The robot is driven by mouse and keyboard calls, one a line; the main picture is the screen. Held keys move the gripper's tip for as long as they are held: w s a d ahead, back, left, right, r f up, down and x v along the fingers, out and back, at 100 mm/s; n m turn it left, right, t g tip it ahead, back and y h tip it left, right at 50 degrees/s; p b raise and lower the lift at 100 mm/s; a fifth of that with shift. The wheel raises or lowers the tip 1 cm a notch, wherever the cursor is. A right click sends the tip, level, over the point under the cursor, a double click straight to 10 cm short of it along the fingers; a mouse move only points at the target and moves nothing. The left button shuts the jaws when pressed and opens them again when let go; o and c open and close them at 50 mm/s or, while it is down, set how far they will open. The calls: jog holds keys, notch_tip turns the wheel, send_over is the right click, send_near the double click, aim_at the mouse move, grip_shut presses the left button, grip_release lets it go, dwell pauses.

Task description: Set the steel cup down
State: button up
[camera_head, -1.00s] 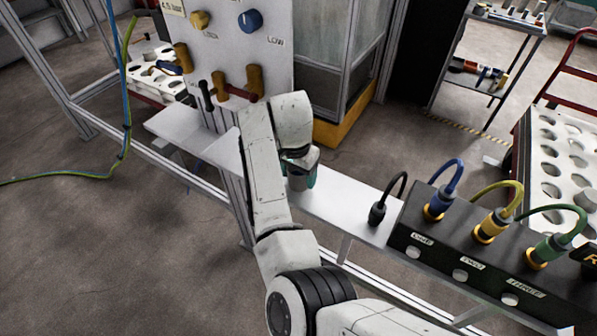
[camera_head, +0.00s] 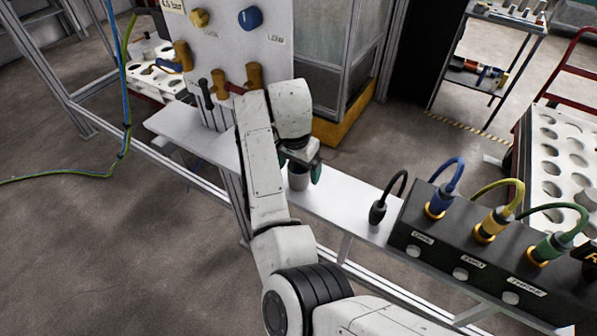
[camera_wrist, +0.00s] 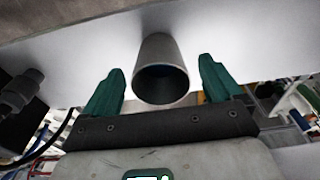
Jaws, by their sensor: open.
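The steel cup (camera_head: 299,178) stands upright on the narrow white shelf (camera_head: 345,203) in the head view, just below my gripper (camera_head: 305,170). My forearm hides part of the area to its left. In the wrist view the grey cup (camera_wrist: 162,72) shows its dark open mouth, between and beyond the two green fingertips of my gripper (camera_wrist: 165,85). The fingers are spread, with a clear gap on both sides of the cup. The gripper holds nothing.
A black box (camera_head: 480,250) with blue, yellow and green cables stands right on the shelf, with a loose black plug (camera_head: 378,212) beside it. A white panel (camera_head: 225,50) with knobs and valves rises behind my arm. Bare shelf lies between cup and plug.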

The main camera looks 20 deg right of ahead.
notch_tip(320, 180, up, 10)
jog(key=b, duration=0.1)
jog(key=shift+s+a+f, duration=0.15)
jog(key=shift+s+a, duration=0.2)
jog(key=shift+a, duration=0.1)
